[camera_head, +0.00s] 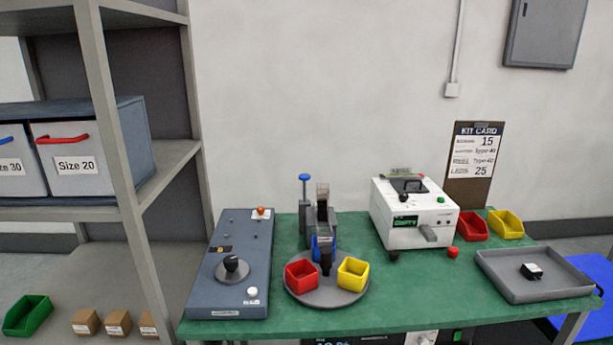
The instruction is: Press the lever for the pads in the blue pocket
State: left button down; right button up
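A grey round turntable (327,296) on the green table carries a red pocket (301,275), a yellow pocket (353,275) and a blue pocket (319,252). The blue pocket is at the back, at the foot of a dark dispenser (320,221), and is partly hidden by a black centre post (326,262). I cannot see inside the blue pocket. A lever with a flat blue top (305,177) stands upright at the dispenser's left side, apparently raised. Neither of my grippers is in view.
A blue-grey control box (228,270) with a black knob is left of the turntable. A white machine (413,213) stands right. Red (472,227) and yellow bins (506,225), a grey tray (534,285) and a kit card (473,161) are further right. A shelf post (122,160) stands left.

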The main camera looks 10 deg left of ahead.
aim_at(304, 178)
jog(key=i+j+z, duration=0.15)
jog(key=i, duration=0.25)
jog(key=i+j+z, duration=0.2)
jog(key=i+j, duration=0.2)
